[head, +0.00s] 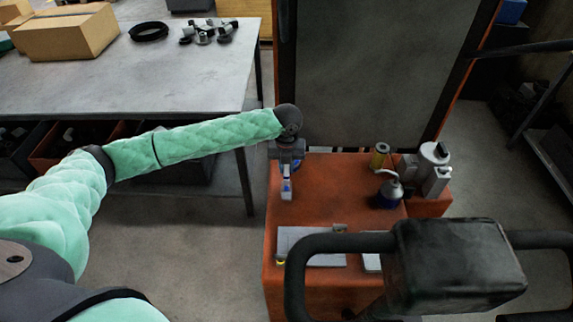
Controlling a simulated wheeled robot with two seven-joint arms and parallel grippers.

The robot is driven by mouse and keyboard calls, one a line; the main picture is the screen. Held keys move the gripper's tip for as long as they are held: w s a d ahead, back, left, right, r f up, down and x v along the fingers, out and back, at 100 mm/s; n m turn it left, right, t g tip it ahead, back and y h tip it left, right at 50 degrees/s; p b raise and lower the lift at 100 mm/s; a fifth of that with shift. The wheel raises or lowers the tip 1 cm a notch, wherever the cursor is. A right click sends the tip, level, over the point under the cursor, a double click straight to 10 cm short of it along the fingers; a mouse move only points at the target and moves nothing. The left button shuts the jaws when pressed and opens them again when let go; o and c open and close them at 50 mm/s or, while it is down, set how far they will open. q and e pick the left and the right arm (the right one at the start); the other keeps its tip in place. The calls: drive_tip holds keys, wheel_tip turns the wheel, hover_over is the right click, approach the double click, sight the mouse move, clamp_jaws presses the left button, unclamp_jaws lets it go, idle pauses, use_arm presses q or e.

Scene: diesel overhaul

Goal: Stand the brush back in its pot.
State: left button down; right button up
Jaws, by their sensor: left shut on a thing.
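My left gripper (287,184) points down over the left part of the orange surface. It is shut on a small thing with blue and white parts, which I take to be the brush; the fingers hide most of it. Another bit of blue shows just behind the gripper, too covered to name. A small olive-yellow can (380,155) stands upright at the back of the orange surface, to the right of the gripper and apart from it. It may be the pot, but I cannot tell for sure. My right gripper is not in view.
A dark blue can with a silver top (388,192) and a grey device (433,168) stand to the right on the orange surface (335,200). Light flat pieces lie near its front. A black block with bars (458,265) fills the lower right. A grey table (130,85) is at left.

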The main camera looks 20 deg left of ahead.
sight(287, 175)
use_arm(q)
drive_tip(key=shift+f, duration=0.75)
drive_tip(key=shift+f+b, duration=0.35)
drive_tip(key=shift+f, duration=1)
drive_tip(key=c, duration=1.3)
unclamp_jaws()
drive_tip(key=shift+o, duration=0.2)
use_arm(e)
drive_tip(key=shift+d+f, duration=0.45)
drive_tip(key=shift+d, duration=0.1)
